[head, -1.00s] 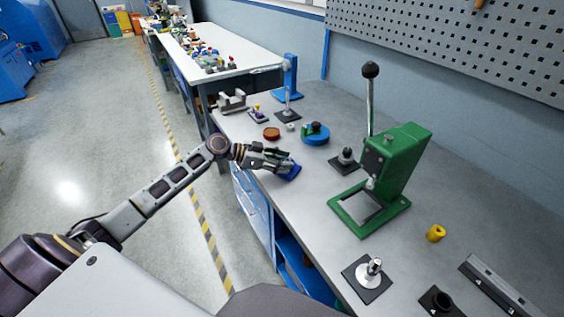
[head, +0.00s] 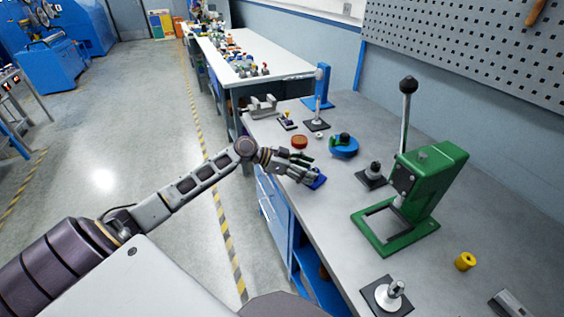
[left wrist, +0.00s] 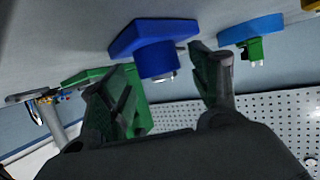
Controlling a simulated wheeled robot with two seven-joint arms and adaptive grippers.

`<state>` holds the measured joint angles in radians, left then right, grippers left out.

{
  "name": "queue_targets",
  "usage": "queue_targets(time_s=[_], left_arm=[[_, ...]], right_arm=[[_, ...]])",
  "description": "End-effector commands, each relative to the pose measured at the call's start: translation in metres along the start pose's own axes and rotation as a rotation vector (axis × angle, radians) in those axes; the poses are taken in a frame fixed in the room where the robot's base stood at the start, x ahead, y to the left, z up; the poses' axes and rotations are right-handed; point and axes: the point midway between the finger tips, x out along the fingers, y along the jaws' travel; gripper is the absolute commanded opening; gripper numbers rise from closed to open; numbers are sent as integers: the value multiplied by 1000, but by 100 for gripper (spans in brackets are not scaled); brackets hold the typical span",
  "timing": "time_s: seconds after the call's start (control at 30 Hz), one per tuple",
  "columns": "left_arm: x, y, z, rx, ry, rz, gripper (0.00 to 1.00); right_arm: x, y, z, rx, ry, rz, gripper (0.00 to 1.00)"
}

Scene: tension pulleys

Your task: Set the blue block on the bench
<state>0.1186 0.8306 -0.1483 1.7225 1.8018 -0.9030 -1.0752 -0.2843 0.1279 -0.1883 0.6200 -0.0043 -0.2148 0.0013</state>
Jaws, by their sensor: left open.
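The blue block (head: 318,182) rests on the bench (head: 338,205) near its left edge. In the left wrist view the blue block (left wrist: 153,42) appears against the bench surface, which fills the top of that tilted picture. My left gripper (head: 306,169) is open right beside the block. In the left wrist view the two fingers of my left gripper (left wrist: 165,80) stand apart, with the block just beyond and between their tips. Part of the block is hidden by the fingers in the head view. My right gripper is not in view.
A red disc (head: 299,142) and a blue round part with a green top (head: 343,146) lie just behind the gripper. A black-based fixture (head: 372,176) and a green lever press (head: 425,185) stand to the right. Bench surface in front of the block is clear.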

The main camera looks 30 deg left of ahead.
Motion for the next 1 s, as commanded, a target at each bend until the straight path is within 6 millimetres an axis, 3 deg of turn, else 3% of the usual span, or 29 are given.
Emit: queue_targets(time_s=[0.33,0.77,1.0], left_arm=[[-33,0,2,-1,-2,1,63],[-76,0,2,-1,-2,0,63],[-97,0,2,-1,-1,1,63]], right_arm=[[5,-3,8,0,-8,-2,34],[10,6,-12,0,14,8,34],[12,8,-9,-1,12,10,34]])
